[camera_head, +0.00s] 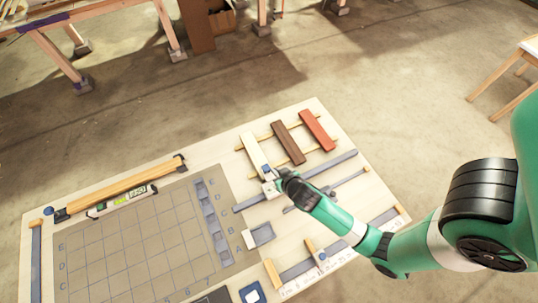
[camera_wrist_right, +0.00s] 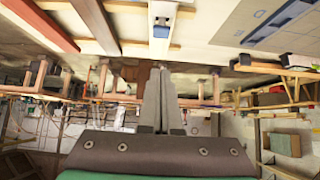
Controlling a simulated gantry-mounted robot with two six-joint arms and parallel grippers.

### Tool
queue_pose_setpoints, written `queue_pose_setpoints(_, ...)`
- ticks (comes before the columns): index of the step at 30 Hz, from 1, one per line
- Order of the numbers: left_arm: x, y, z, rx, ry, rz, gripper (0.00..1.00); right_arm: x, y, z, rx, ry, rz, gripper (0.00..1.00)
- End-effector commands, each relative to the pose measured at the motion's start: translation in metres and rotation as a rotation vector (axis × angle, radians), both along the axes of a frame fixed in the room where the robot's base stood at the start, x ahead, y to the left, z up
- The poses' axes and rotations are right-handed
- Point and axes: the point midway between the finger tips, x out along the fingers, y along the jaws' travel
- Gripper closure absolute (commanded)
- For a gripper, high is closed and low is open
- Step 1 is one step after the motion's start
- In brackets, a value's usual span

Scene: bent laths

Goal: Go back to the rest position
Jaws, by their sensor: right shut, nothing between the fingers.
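My right gripper (camera_head: 270,184) is shut and empty, just off the near end of the white lath (camera_head: 254,150). In the right wrist view its fingers (camera_wrist_right: 158,78) are pressed together with nothing between them. The white lath (camera_wrist_right: 150,25) with a small blue piece (camera_wrist_right: 161,32) at its end shows there, apart from the fingertips. To the right of the white lath in the head view lie a dark brown lath (camera_head: 288,142) and a red lath (camera_head: 318,131), across two thin wooden rails. My left gripper is not in view.
A pale board (camera_head: 210,152) carries a grey lettered grid mat (camera_head: 130,245), a spirit level (camera_head: 122,202), a long wooden bar (camera_head: 125,188) and several grey strips. Wooden trestle legs (camera_head: 170,35) stand behind, a wooden stool (camera_head: 520,65) at far right. Floor between is clear.

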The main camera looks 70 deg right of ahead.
Motion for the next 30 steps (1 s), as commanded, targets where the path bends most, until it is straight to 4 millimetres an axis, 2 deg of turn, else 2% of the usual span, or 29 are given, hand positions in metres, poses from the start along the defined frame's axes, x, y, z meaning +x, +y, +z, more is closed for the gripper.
queue_pose_setpoints(9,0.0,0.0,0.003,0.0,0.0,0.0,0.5,0.003,0.002,0.004,-0.001,-0.003,0.008,1.0)
queue_pose_setpoints(11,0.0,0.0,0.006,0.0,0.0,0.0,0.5,0.013,0.004,0.014,-0.006,-0.021,0.021,1.0)
queue_pose_setpoints(14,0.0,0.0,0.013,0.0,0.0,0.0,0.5,0.05,0.006,0.049,-0.025,-0.093,0.051,1.0)
queue_pose_setpoints(17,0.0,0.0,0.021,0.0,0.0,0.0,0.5,0.101,0.012,0.11,-0.049,-0.221,0.089,1.0)
queue_pose_setpoints(18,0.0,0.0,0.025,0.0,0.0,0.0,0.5,0.121,0.016,0.139,-0.056,-0.281,0.106,1.0)
queue_pose_setpoints(20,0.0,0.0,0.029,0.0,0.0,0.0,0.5,0.149,0.024,0.185,-0.062,-0.379,0.132,1.0)
queue_pose_setpoints(22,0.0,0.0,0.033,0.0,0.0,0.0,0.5,0.176,0.036,0.241,-0.068,-0.49,0.167,1.0)
queue_pose_setpoints(23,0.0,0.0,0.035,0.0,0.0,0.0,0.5,0.186,0.041,0.265,-0.072,-0.536,0.183,1.0)
queue_pose_setpoints(24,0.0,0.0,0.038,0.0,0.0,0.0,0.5,0.197,0.049,0.299,-0.077,-0.599,0.208,1.0)
queue_pose_setpoints(26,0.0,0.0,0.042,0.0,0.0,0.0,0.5,0.21,0.062,0.349,-0.085,-0.695,0.243,1.0)
queue_pose_setpoints(27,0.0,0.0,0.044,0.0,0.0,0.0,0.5,0.216,0.071,0.383,-0.094,-0.758,0.27,1.0)
queue_pose_setpoints(29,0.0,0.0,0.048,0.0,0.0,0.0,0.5,0.221,0.085,0.435,-0.107,-0.853,0.307,1.0)
queue_pose_setpoints(30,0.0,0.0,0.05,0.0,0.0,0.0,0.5,0.222,0.095,0.47,-0.117,-0.917,0.335,1.0)
